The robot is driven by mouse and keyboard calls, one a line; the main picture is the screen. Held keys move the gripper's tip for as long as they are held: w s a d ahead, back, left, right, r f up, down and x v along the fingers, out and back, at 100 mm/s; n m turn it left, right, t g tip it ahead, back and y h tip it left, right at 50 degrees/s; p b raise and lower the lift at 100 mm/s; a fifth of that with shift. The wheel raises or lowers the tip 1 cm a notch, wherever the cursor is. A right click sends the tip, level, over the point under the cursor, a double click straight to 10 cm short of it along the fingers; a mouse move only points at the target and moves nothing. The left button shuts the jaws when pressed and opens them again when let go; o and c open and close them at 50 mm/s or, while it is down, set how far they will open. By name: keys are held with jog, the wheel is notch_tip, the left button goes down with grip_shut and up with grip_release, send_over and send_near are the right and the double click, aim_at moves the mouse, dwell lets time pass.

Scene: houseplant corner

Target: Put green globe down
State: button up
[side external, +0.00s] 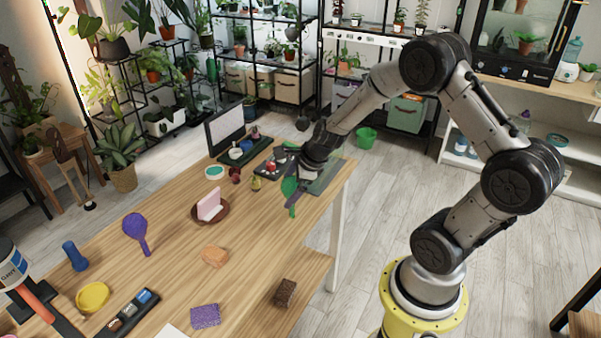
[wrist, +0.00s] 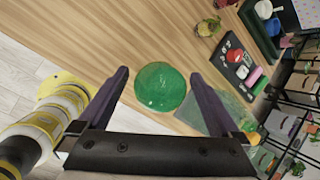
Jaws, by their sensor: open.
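The green globe (wrist: 161,87) is a round, glossy, translucent green thing in the wrist view. It shows between the two fingers of my gripper (wrist: 159,74), with a visible gap on each side. In the side external view, green parts of the globe (side external: 289,187) show near the right edge of the wooden table, partly hidden by a dark finger of my gripper (side external: 299,194). My gripper is open and points down at the globe. I cannot tell whether the globe's underside touches the table.
A greenish see-through mat (wrist: 205,112) lies beside the globe, near the table edge. A dark tray (wrist: 252,84) holds small items. A brown dish (side external: 224,215) bears a pink object. An orange sponge (side external: 215,256) and brown block (side external: 285,293) lie nearer, with bare wood between.

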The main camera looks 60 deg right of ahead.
jog(key=s+a+r+n, duration=0.3)
jog(key=s+r+n, duration=0.1)
jog(key=r, duration=0.3)
jog(key=s+a+r+n, duration=0.3)
jog(key=r, duration=0.4)
jog(key=s+a+r+n, duration=0.3)
jog(key=s+n, duration=0.4)
jog(key=n, duration=0.4)
jog(key=s+a+r+n, duration=0.3)
jog(key=s+n, duration=0.5)
jog(key=n, duration=0.3)
jog(key=shift+a+y, duration=0.4)
jog(key=shift+a, duration=0.3)
